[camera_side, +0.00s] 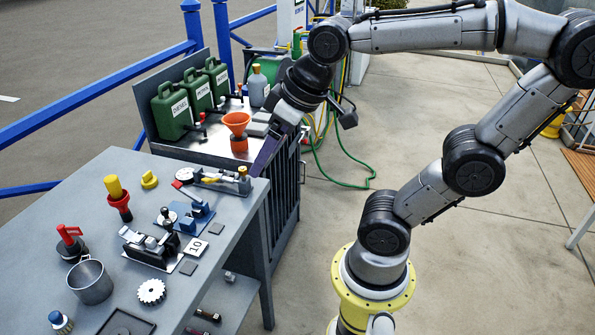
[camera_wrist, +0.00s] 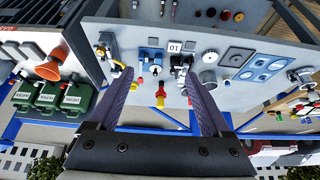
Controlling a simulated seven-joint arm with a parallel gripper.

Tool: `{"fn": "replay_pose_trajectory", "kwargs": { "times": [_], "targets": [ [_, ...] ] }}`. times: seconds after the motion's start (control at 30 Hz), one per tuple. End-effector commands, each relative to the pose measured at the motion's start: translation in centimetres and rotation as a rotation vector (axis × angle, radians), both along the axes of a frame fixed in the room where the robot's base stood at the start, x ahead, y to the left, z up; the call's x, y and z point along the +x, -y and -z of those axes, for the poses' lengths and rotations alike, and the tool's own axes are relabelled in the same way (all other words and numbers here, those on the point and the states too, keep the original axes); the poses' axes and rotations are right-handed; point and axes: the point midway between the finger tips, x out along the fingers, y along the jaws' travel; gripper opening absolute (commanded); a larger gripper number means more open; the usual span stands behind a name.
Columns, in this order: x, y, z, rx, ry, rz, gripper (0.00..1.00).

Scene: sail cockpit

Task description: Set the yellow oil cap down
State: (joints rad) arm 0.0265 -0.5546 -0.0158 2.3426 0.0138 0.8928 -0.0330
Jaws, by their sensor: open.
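A small yellow oil cap (camera_side: 149,180) rests on the grey workbench (camera_side: 120,165) near its far edge. My gripper (camera_side: 262,164) is open and empty, above the bench's right end, well to the right of the cap. In the wrist view its two purple fingers (camera_wrist: 160,76) are spread with nothing between them.
A blue-and-grey device (camera_side: 187,217), a black vice-like fixture (camera_side: 150,247), a metal mug (camera_side: 90,281) and a gear (camera_side: 151,291) crowd the bench. Green cans (camera_side: 172,105) and an orange funnel (camera_side: 237,128) stand on the cabinet behind. A blue railing (camera_side: 90,90) runs beyond.

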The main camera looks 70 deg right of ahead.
Motion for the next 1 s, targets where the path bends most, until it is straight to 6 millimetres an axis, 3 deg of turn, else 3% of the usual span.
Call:
{"fn": "replay_pose_trajectory", "kwargs": {
  "times": [0.1,0.27,1.0],
  "targets": [
    [-3.3,-0.2,1.6,0.0,0.011,-0.001,0.83],
    [-5.2,-0.3,2.9,0.001,0.015,0.0,0.83],
    [-5.5,-0.3,3.0,0.001,0.014,0.0,0.83]
  ]
}}
